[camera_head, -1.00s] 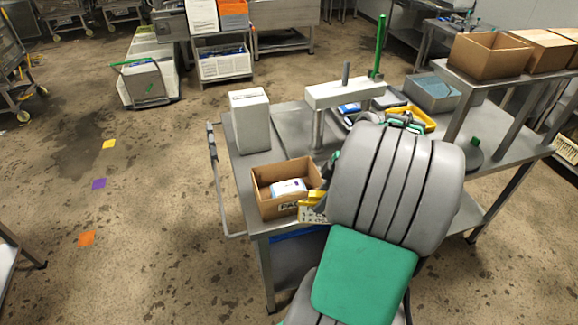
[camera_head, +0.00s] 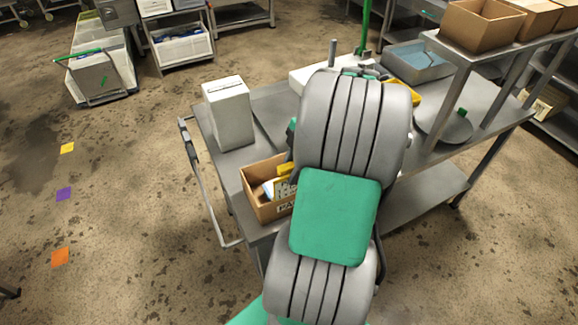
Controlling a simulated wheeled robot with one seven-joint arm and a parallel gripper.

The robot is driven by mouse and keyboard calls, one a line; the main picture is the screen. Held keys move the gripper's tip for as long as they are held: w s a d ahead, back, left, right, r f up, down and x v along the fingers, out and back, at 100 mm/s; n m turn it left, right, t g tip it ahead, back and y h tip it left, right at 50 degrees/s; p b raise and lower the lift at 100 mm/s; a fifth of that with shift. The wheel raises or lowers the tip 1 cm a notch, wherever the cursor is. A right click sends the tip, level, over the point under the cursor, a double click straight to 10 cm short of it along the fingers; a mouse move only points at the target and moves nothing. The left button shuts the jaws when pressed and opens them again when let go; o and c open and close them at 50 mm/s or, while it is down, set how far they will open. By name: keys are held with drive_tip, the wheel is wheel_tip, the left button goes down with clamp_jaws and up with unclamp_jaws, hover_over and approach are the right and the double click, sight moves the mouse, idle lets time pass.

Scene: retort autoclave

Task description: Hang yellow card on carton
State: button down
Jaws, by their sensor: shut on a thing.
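The open brown carton (camera_head: 258,208) stands at the near left corner of the steel cart, with lettering on its front. A white item lies inside it.
A white box (camera_head: 229,114) stands on the cart behind the carton. The cart's handle (camera_head: 206,190) is on the left. A shelf with brown boxes (camera_head: 481,25) is at the right. Open floor lies to the left, with coloured squares on it.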

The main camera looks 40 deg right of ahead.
sight(290, 192)
drive_tip(key=f+b, duration=0.1)
drive_tip(key=f, duration=0.2)
drive_tip(key=shift+w+a+b, duration=0.15)
drive_tip(key=shift+w+b, duration=0.05)
drive_tip(key=shift+b, duration=0.2)
wheel_tip(290, 192, down, 3)
drive_tip(key=shift+r+b, duration=0.1)
drive_tip(key=shift+b, duration=1.05)
drive_tip(key=shift+f+b, duration=0.5)
drive_tip(key=shift+f+b, duration=1.55)
drive_tip(key=shift+b, duration=0.35)
drive_tip(key=c, duration=1)
unclamp_jaws()
drive_tip(key=p+v, duration=0.2)
drive_tip(key=v, duration=0.6)
